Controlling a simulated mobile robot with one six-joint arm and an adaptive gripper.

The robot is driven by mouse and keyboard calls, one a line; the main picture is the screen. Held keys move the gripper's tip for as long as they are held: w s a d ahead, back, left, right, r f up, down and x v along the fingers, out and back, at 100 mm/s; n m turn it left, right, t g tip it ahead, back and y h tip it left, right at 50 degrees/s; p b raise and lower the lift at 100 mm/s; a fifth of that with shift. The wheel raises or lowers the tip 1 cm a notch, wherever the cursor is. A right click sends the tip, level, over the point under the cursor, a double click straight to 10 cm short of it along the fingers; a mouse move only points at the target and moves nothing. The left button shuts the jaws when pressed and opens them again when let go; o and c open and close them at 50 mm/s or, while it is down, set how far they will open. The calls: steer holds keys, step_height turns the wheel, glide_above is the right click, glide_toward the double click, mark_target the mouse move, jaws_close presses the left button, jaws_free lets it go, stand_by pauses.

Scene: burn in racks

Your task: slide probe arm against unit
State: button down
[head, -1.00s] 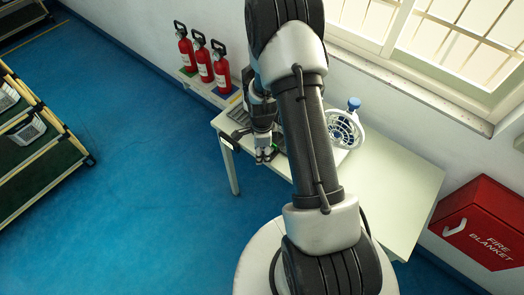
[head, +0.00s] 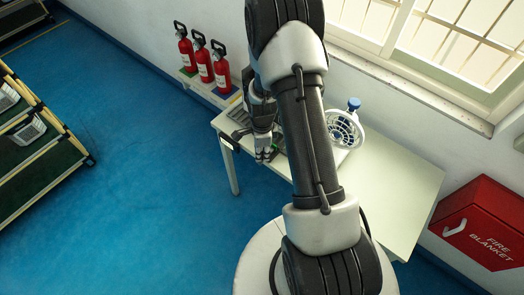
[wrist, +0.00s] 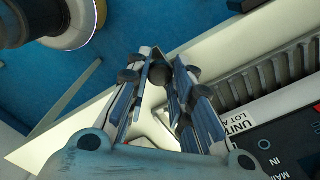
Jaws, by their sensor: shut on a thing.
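My gripper (wrist: 163,78) is seen from behind in the wrist view, its two fingers shut on a small dark knob-like piece (wrist: 160,74), which seems to be part of the probe arm. The fingers hide most of it. The unit (wrist: 262,142) lies just right of the fingers, with a dark labelled face and a white label. A grey ribbed side (wrist: 262,82) runs along it. Whether the held piece touches the unit I cannot tell. In the head view my gripper (head: 264,155) is low at the table's left end, and my arm hides most of the unit.
The pale table (head: 405,185) is bare at its right end. A white basket-like holder with a blue top (head: 345,128) stands behind my arm. Fire extinguishers (head: 203,60) stand by the wall. A red fire blanket box (head: 484,222) is at right, a rack (head: 45,145) at left.

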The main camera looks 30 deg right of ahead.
steer(key=shift+d, duration=0.1)
steer(key=d, duration=0.2)
steer(key=w+d+b, duration=0.1)
steer(key=d, duration=0.1)
steer(key=w+d, duration=0.1)
steer(key=d, duration=0.1)
steer(key=shift+w+d, duration=0.25)
steer(key=shift+d, duration=0.1)
steer(key=c, duration=1.4)
jaws_free()
steer(key=shift+o, duration=0.2)
step_height(320, 180, up, 12)
steer(key=shift+a, duration=0.1)
